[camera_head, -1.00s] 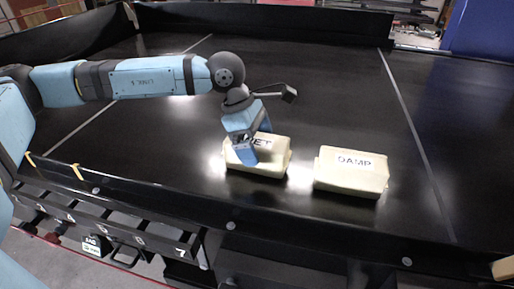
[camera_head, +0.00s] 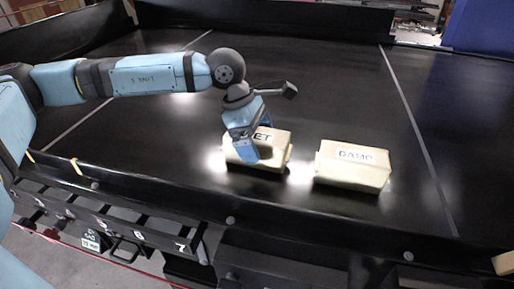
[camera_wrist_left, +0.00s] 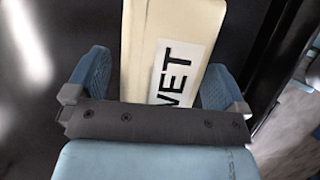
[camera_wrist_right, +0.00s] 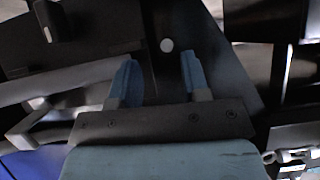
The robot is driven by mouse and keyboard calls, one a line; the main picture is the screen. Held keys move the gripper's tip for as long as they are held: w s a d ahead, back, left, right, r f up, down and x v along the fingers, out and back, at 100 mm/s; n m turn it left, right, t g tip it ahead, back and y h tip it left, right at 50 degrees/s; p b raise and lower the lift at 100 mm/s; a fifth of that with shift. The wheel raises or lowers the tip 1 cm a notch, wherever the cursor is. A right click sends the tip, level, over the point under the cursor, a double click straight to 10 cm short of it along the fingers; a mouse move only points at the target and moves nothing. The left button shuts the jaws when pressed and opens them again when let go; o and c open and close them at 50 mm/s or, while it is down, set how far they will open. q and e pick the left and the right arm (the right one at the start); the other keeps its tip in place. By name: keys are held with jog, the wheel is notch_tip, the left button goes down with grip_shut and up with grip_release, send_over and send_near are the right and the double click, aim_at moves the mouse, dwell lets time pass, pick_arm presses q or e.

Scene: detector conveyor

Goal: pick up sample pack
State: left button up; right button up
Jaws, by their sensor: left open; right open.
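A cream pack with a black-lettered label ending in "ET" (camera_head: 272,160) lies on the black conveyor belt (camera_head: 330,90). A second cream pack labelled "DAMP" (camera_head: 352,172) lies to its right with a gap between. My left gripper (camera_head: 246,155) is over the left pack and hides part of it. In the left wrist view, the open fingers (camera_wrist_left: 160,95) stand on either side of this pack (camera_wrist_left: 155,45), whose label reads "WET", with its far end running out of the picture. My right gripper (camera_wrist_right: 155,80) is open and empty, seen only in its wrist view.
A low black rim (camera_head: 150,190) runs along the belt's near edge. Numbered bins (camera_head: 120,225) sit below it at the left. A raised black wall (camera_head: 290,20) closes the back. The belt is clear behind the packs.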

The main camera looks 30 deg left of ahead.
dwell(0.4)
pick_arm(q)
jog(key=c, duration=1.3)
jog(key=shift+o, duration=0.2)
